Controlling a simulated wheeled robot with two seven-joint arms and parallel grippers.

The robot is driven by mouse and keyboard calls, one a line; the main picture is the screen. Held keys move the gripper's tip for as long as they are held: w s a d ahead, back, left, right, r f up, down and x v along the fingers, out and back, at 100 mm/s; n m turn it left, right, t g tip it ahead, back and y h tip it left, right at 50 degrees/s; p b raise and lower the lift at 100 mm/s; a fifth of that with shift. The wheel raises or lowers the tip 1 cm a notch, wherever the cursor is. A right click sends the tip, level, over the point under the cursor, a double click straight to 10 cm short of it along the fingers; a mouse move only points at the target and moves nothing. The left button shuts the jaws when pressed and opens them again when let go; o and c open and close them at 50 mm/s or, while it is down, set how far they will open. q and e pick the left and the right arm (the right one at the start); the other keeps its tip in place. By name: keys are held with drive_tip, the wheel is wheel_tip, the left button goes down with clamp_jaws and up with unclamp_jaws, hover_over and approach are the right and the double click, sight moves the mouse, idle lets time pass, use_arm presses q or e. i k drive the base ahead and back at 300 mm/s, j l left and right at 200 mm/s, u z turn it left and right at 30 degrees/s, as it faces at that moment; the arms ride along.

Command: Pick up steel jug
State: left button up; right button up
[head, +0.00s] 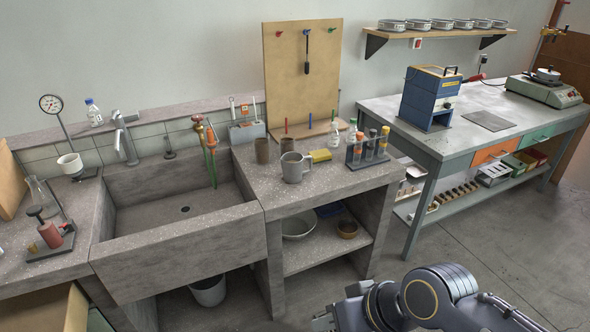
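The steel jug (293,168) is a grey, handled vessel. It stands upright on the concrete bench (248,180) to the right of the sink, near the front, with its handle to the right. My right arm comes in from the bottom right, and part of my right gripper (324,319) shows at the bottom edge. It is low in the picture, in front of the bench and well apart from the jug. Its fingers are too small and cut off to tell whether they are open. My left gripper is not in view.
Two brown cylinders (262,151) stand behind the jug. A yellow sponge (320,156) and a test tube rack (367,153) are to its right. A pegboard (302,75) rises behind. The sink (180,250) is to the left. Bare benchtop lies in front of the jug.

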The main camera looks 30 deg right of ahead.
sight(298, 167)
drive_tip(key=i+l+z, duration=0.1)
drive_tip(key=i+l, duration=0.2)
drive_tip(key=i+l+z, duration=0.1)
drive_tip(key=i, duration=0.4)
drive_tip(key=i+l+z, duration=0.1)
drive_tip(key=i+l, duration=0.25)
drive_tip(key=i, duration=0.45)
